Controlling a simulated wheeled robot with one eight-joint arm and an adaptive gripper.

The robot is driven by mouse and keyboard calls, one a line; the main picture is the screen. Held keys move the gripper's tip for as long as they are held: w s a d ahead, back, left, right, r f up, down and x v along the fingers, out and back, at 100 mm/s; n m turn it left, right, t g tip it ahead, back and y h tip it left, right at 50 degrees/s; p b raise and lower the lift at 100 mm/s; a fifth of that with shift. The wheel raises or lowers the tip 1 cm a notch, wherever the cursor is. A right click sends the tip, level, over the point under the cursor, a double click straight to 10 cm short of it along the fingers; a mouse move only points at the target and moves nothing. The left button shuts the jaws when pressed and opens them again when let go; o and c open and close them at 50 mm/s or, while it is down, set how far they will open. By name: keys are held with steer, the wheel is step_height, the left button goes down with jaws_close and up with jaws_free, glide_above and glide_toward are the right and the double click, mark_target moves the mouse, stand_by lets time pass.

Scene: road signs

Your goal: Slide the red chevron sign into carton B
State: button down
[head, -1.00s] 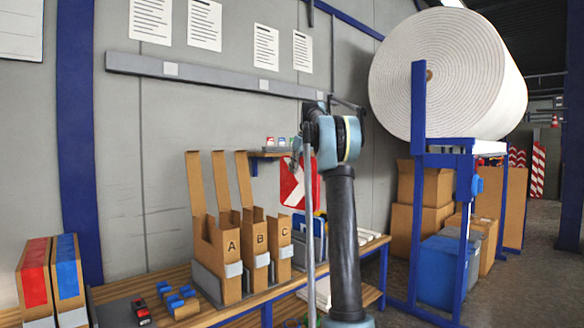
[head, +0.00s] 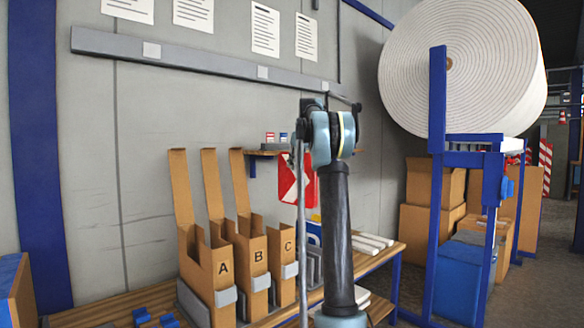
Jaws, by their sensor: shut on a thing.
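The red chevron sign (head: 287,182), red with a white chevron, hangs upright in the air left of my arm. My arm hides its right part. My gripper (head: 299,153) is at the sign's top edge, shut on it and mostly hidden by my arm. Carton B (head: 257,256) is an open-topped brown carton with a tall raised back flap. It stands between carton A (head: 223,268) and carton C (head: 287,245) on the bench. The sign is up and to the right of carton B, apart from it.
The wooden bench (head: 88,312) carries small blue parts (head: 142,316) at front left and white slabs (head: 372,240) at right. A small wall shelf (head: 265,152) is behind the sign. A blue stand (head: 437,160) with a large white roll (head: 455,70) is at right.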

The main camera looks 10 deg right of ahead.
steer(key=s+a, duration=0.9)
steer(key=a, duration=0.5)
steer(key=s+a, duration=0.9)
steer(key=a, duration=0.5)
steer(key=shift+d+f, duration=0.2)
steer(key=shift+f, duration=15.55)
